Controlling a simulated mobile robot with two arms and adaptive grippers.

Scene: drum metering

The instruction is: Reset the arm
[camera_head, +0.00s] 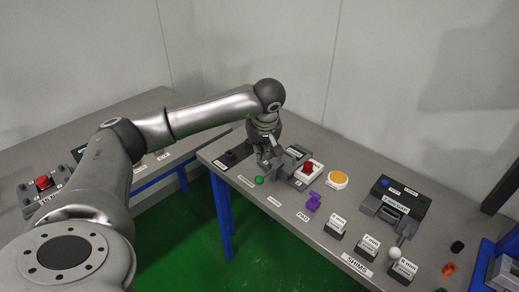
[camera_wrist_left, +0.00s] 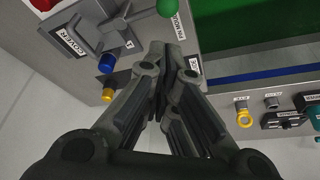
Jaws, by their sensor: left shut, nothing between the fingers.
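My left arm reaches in from the left in the head view. My left gripper (camera_head: 268,158) hangs over the left part of the grey table (camera_head: 285,225), beside a grey fixture with a red button (camera_head: 308,168). In the left wrist view the two fingers of the left gripper (camera_wrist_left: 172,58) are together at the tips, with nothing held between them. A green ball-shaped knob (camera_head: 259,180) is close by the fingers; it also shows at the top of the left wrist view (camera_wrist_left: 167,8). My right gripper is not in view.
An orange round pad (camera_head: 337,178), a purple piece (camera_head: 313,203), several labelled shim blocks (camera_head: 338,223) and a dark gauge unit (camera_head: 405,199) stand to the right. A second table (camera_head: 90,125) with a red-knobbed box (camera_head: 43,183) is at left. Green floor (camera_head: 190,235) lies between.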

